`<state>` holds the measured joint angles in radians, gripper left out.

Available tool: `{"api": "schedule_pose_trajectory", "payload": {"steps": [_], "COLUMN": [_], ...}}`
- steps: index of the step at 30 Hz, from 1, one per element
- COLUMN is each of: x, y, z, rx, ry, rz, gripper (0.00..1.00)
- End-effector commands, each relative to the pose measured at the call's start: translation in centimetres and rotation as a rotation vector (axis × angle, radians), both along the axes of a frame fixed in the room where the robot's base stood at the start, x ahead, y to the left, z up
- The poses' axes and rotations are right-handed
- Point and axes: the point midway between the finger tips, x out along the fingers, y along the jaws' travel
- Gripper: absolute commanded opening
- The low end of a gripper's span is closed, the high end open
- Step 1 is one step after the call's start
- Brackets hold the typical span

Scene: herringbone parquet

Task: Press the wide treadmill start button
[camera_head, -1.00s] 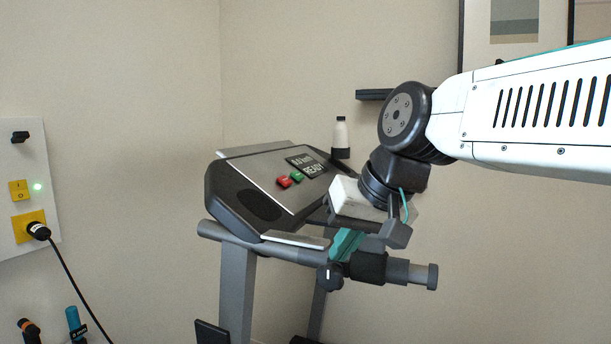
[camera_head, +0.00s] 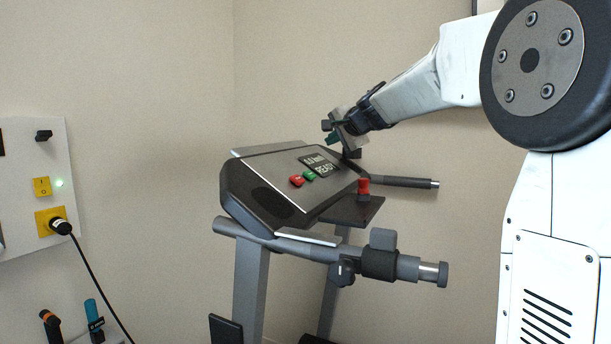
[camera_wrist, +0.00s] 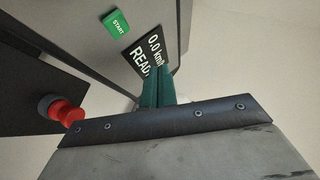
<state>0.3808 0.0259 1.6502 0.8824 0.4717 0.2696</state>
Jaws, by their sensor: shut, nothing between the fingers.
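The green start button (camera_head: 309,176) sits on the treadmill console (camera_head: 265,180), beside a red button (camera_head: 296,181) and below the display (camera_head: 318,164), which reads 0.0 and READY. In the wrist view the green button (camera_wrist: 116,22) is labelled START. My gripper (camera_head: 331,139) is above the far right edge of the console, apart from the green button. In the wrist view its teal fingers (camera_wrist: 158,88) are together and empty, and they overlap the display's edge (camera_wrist: 147,56).
A red knob (camera_head: 363,187) stands on a dark side plate right of the console; it also shows in the wrist view (camera_wrist: 66,112). Handrails (camera_head: 400,182) flank the console. A wall panel (camera_head: 30,180) with a plugged cable and green light is at left.

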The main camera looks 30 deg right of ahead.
Motion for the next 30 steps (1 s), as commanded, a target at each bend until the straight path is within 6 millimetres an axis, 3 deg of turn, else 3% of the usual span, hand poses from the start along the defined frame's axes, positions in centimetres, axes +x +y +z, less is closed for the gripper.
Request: {"api": "schedule_pose_trajectory", "payload": {"steps": [4,17,30], "x": [0.7,0.9,3.2], "y": [-0.9,-0.6,1.3], "z": [0.1,-0.3,-5.2], "rx": [0.017,0.017,0.017], "ry": [-0.014,-0.013,-0.009], "rz": [-0.022,-0.02,-0.021], "gripper": [0.0,0.0,0.0]}}
